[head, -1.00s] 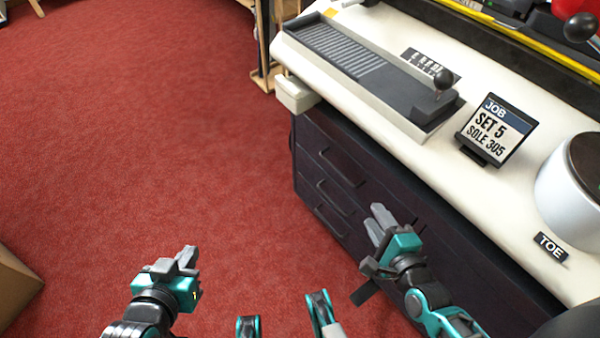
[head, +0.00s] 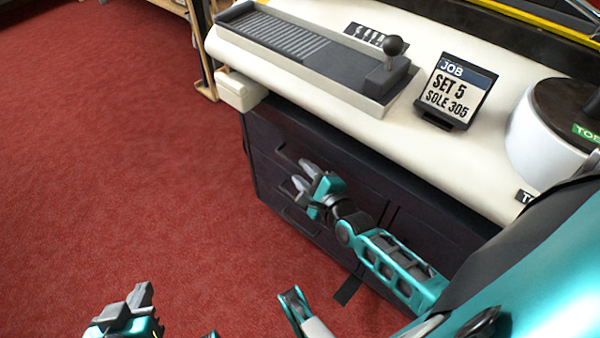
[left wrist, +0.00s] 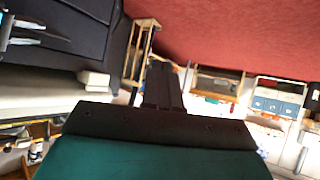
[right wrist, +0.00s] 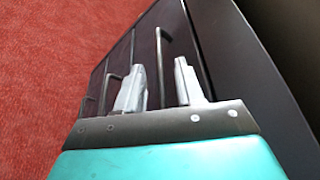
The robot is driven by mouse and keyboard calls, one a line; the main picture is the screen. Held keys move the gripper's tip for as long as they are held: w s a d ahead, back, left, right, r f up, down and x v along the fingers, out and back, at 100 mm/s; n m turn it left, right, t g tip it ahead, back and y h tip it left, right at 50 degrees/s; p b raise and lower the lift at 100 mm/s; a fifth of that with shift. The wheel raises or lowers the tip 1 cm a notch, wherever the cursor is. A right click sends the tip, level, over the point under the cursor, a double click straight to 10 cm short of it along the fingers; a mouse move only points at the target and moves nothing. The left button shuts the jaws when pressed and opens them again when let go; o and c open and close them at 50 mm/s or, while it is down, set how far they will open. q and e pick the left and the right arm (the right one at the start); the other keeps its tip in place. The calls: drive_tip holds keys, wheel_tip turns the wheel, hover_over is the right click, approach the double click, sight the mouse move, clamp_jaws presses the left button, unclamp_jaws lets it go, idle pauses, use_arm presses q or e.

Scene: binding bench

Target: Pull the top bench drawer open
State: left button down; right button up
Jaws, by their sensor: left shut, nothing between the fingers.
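The dark bench cabinet (head: 262,180) has stacked drawers with bar handles, and the top drawer looks shut. My right gripper (head: 300,178) is in front of the top drawer in the head view. In the right wrist view its two grey fingers (right wrist: 158,85) stand apart, and an upright-looking bar handle (right wrist: 158,50) shows between and beyond them. I cannot tell whether they touch it. Another handle (right wrist: 107,85) shows to the left there. My left gripper (head: 140,297) is shut and empty over the carpet, and its closed fingers show in the left wrist view (left wrist: 162,85).
The cream bench top (head: 330,115) overhangs the drawers, with a small cream block (head: 240,92) projecting at its left corner. A grey slotted device (head: 300,50), a job sign (head: 455,88) and a white drum (head: 540,130) stand on top. Red carpet (head: 120,150) is clear to the left.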

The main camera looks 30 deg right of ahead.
drive_tip(key=shift+x, duration=1.15)
clamp_jaws()
